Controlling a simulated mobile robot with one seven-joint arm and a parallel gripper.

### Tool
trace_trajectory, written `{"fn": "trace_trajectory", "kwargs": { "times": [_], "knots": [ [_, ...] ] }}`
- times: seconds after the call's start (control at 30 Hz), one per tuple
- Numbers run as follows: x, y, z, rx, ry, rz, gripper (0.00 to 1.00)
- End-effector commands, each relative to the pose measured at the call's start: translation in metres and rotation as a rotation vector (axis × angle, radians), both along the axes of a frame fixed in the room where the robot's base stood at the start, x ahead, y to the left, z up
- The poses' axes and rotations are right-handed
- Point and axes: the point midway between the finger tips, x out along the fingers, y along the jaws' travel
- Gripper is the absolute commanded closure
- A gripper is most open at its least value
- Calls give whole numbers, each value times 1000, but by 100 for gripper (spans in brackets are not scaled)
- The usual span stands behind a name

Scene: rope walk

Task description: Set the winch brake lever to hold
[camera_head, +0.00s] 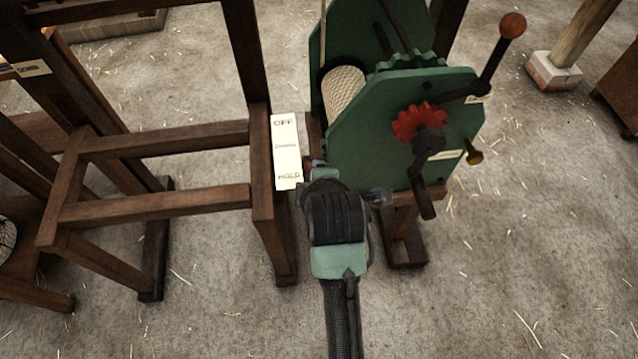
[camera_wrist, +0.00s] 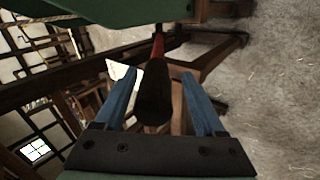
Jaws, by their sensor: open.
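The green winch (camera_head: 350,150) stands on a wooden frame. A white plate (camera_head: 286,150) on the post to its left reads OFF at the far end and HOLD at the near end. My gripper (camera_head: 318,178) is beside the HOLD end, against the winch's near left side in the picture. In the wrist view a lever with a black grip (camera_wrist: 154,95) and red shaft, apparently the brake lever, lies between the open blue fingers of my gripper (camera_wrist: 160,74). I cannot tell whether they touch it. In the head view my gripper mostly hides this lever.
A red-knobbed arm (camera_head: 497,55), a red gear (camera_head: 419,121) and a dark crank handle (camera_head: 424,197) stick out from the winch's right face. Wooden frames (camera_head: 165,140) crowd the left. The floor (camera_head: 530,260) at the lower right is clear apart from straw.

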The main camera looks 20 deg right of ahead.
Motion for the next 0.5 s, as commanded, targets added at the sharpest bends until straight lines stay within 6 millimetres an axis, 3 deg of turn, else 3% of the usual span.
{"fn": "trace_trajectory", "kwargs": {
  "times": [0.17, 0.5],
  "knots": [
    [-12, 4, 16, 0, -3, 0, 28],
    [-56, 17, 68, -1, -2, 1, 28]
  ]
}}
